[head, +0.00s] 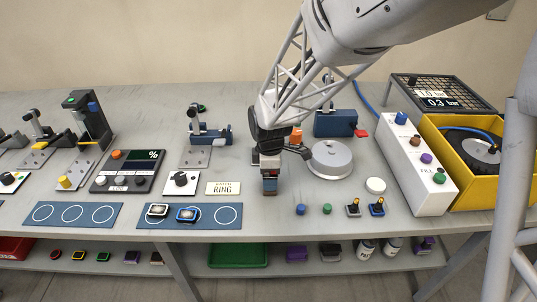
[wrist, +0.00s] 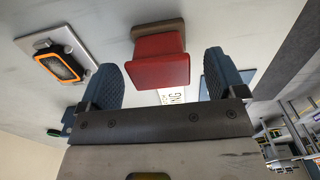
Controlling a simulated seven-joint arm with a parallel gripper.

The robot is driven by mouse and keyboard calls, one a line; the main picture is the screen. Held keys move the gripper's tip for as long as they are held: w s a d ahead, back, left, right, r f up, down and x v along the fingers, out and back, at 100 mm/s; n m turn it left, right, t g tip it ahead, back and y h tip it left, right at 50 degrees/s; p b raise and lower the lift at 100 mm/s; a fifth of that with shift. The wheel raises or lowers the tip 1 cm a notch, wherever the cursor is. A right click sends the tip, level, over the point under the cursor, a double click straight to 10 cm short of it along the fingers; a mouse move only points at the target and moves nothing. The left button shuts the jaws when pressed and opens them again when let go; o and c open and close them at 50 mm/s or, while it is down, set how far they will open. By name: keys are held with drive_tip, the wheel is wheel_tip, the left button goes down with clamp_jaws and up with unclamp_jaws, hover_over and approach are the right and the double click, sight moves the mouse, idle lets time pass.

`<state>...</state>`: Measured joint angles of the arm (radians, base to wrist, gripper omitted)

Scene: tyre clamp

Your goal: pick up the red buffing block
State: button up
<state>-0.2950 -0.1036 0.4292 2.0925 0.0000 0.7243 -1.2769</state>
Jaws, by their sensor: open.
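The red buffing block (wrist: 160,65) has a red body on a brown base and stands on the grey bench. In the wrist view it appears between the two blue fingers of my gripper (wrist: 163,72), with bare space on both sides of it. The fingers are open and do not visibly touch it. In the head view my gripper (head: 269,184) points down over the bench, right of the "MATCH RING" sign (head: 223,188), and hides most or all of the block.
A round grey disc (head: 331,160) lies close right of my gripper. Small blue (head: 300,210) and green (head: 327,209) knobs stand front right. A blue mat with circles (head: 230,223) lies front left. A white control box (head: 410,165) and yellow crate (head: 480,198) stand farther right.

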drive_tip(key=shift+f, duration=0.45)
drive_tip(key=c, duration=1.2)
drive_tip(key=shift+o, duration=0.2)
drive_tip(key=shift+r, duration=0.15)
drive_tip(key=shift+r, duration=1.45)
drive_tip(key=shift+s+r, duration=0.2)
drive_tip(key=shift+r, duration=0.1)
drive_tip(key=s+d+r, duration=0.1)
drive_tip(key=s+d, duration=0.3)
drive_tip(key=s, duration=1.1)
drive_tip(key=shift+d+r, duration=0.15)
drive_tip(key=shift+d, duration=0.05)
